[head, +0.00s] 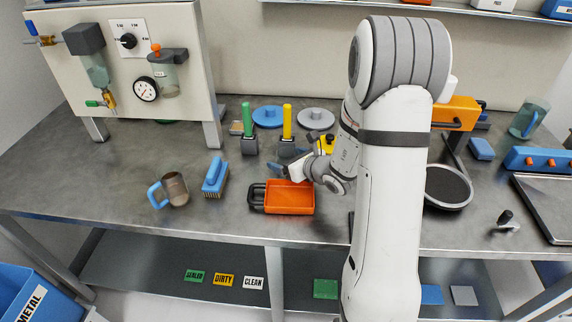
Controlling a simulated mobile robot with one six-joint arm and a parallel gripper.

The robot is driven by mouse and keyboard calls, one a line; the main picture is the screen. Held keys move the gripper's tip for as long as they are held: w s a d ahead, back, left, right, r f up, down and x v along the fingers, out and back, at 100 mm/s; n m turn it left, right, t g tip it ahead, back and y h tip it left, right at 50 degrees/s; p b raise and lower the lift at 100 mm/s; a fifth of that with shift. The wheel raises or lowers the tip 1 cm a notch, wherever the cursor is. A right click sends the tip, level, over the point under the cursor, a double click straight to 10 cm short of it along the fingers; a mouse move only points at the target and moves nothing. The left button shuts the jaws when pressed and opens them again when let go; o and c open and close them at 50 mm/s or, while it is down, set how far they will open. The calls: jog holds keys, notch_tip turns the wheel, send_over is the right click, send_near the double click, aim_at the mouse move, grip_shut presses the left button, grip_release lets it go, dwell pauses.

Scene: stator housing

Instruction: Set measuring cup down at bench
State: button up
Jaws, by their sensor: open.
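A smoky brown cup with a blue handle (174,189) stands upright on the bench (110,170) at the left, its handle pointing left. A teal see-through cup with a handle (526,120) is on the bench at the far right. I cannot tell for sure which one is the measuring cup. My gripper (279,168) is open and low over the middle of the bench, behind the orange tray, well apart from both cups. Its fingers are small and partly hidden, and I see nothing held in it.
An orange tray (290,199) and a blue brush (215,178) lie between the brown cup and my arm. Green-handled (248,130) and yellow-handled (287,130) tools stand behind. A gauge panel (130,60) rises at back left. Bare bench lies around the brown cup.

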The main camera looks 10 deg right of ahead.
jog(key=shift+w, duration=0.1)
jog(key=c, duration=1.1)
jog(key=shift+r, duration=0.1)
jog(key=shift+c, duration=0.2)
